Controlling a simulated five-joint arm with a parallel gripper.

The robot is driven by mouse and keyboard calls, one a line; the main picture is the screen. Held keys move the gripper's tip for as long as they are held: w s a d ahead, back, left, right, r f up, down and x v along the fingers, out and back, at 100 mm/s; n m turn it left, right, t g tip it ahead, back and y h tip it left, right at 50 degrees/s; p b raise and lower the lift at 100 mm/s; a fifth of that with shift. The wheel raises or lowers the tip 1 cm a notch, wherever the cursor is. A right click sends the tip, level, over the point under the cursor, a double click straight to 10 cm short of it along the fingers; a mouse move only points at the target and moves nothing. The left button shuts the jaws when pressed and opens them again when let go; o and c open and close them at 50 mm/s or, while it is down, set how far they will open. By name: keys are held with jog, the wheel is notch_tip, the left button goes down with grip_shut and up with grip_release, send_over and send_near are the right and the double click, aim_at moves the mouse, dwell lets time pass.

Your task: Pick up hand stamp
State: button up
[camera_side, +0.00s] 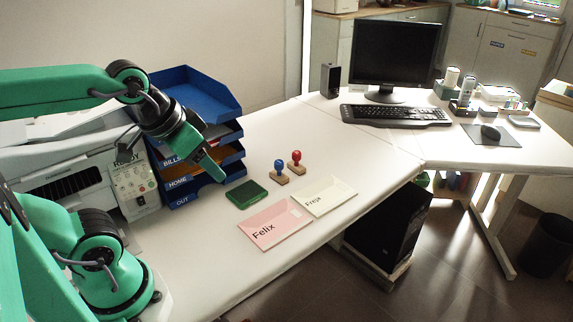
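Two hand stamps stand upright on the white desk. One is a hand stamp with a blue knob (279,165) on a wooden base. The other is a hand stamp with a red knob (296,157), just behind and to the right of it. My gripper (214,172) is in the air in front of the blue tray stack, to the left of both stamps and apart from them. Its green finger points down and right. I cannot tell whether it is open or shut. I see nothing held in it.
A green ink pad (246,194) lies left of the stamps. A pink "Felix" envelope (275,225) and a cream "Freja" envelope (324,196) lie in front. Desk behind the stamps is clear.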

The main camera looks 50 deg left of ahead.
jog(key=shift+w+r, duration=0.1)
jog(key=shift+w, duration=0.05)
jog(key=m+g, duration=0.2)
jog(key=g, duration=0.4)
send_over(278, 161)
jog(key=f, duration=1.4)
jog(key=shift+s+d, duration=0.2)
jog(key=shift+d, duration=0.1)
jog(key=shift+w+a+f+m, duration=0.15)
jog(key=shift+a+f+m, duration=0.05)
jog(key=shift+f+m, duration=0.1)
jog(key=shift+f, duration=1.25)
jog(key=shift+f, duration=0.1)
